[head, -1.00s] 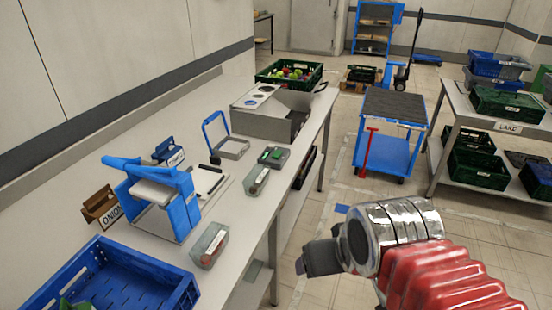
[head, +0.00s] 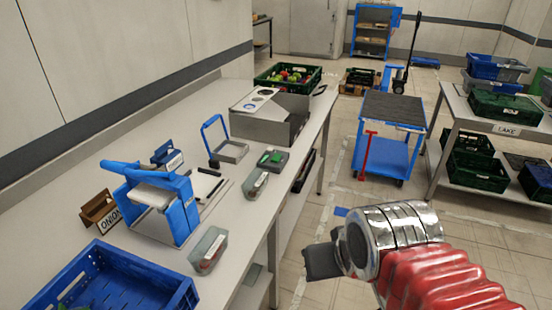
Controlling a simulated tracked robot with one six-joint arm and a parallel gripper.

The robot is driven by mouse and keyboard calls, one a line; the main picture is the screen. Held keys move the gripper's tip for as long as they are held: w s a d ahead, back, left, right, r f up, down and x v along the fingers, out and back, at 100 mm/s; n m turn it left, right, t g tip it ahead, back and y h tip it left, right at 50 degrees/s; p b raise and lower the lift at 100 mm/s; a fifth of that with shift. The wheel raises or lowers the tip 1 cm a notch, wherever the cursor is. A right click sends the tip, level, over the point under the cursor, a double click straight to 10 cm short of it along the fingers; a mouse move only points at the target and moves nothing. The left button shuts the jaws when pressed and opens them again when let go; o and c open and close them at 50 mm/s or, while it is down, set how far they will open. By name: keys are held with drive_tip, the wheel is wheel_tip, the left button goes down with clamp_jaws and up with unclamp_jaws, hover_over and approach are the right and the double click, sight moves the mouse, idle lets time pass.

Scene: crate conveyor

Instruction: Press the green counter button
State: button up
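The green button (head: 275,157) sits on top of a small grey box (head: 284,162) on the long light counter (head: 225,262), right of the blue-handled grey tray. A second green patch is close beside it. My gripper (head: 311,262) is dark and small at the end of my silver wrist, in the lower middle of the picture. It is over the floor to the right of the counter, nearer than the button and apart from it. Its fingers are seen from behind and the side, so whether they are open or shut does not show.
Clear containers (head: 208,250) stand along the counter's right edge. A blue slicer-like stand (head: 183,212), a blue crate (head: 180,300) and a grey metal box (head: 262,127) are also on it. A blue trolley (head: 385,157) and a crate table (head: 450,105) stand right; floor lies between.

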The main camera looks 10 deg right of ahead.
clamp_jaws()
idle(1.0)
